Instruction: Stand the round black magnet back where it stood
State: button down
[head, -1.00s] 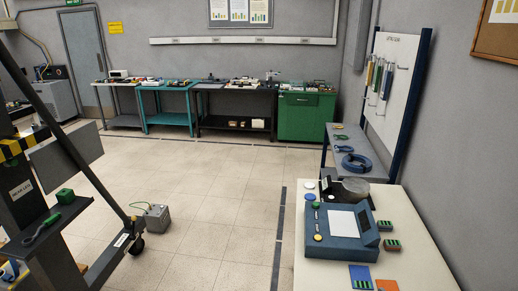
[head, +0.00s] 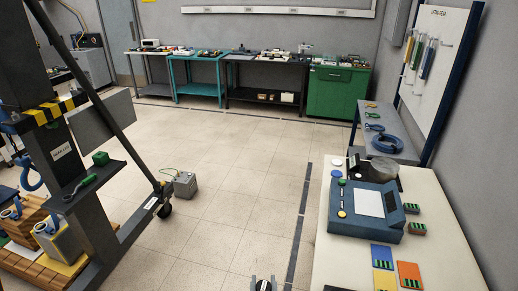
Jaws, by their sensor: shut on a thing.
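My gripper (head: 263,281) shows at the bottom edge of the head view, over the floor left of the cream table. Its two fingers are shut on a round black thing with a pale mark, which looks like the round black magnet (head: 264,286). The lower part of the magnet and of the gripper is cut off by the picture edge. The magnet is held clear of the table.
The cream table (head: 345,262) bears a blue device (head: 362,212), a dark round-topped thing (head: 385,168), and blue (head: 382,256) and orange (head: 409,274) plates. A dark steel frame (head: 95,190) stands left. A grey box (head: 185,185) sits on open floor.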

jog(key=shift+s+a+f, duration=0.2)
jog(key=shift+s+a, duration=0.05)
jog(key=shift+a, duration=0.25)
jog(key=shift+s+a+f, duration=0.2)
jog(key=shift+a, duration=0.25)
notch_tip(320, 180, up, 25)
jog(key=p, duration=2.4)
jog(key=s+f, duration=0.4)
jog(key=s, duration=0.5)
jog(key=shift+s+d, duration=0.3)
jog(key=shift+s, duration=0.1)
jog(key=shift+d, duration=0.1)
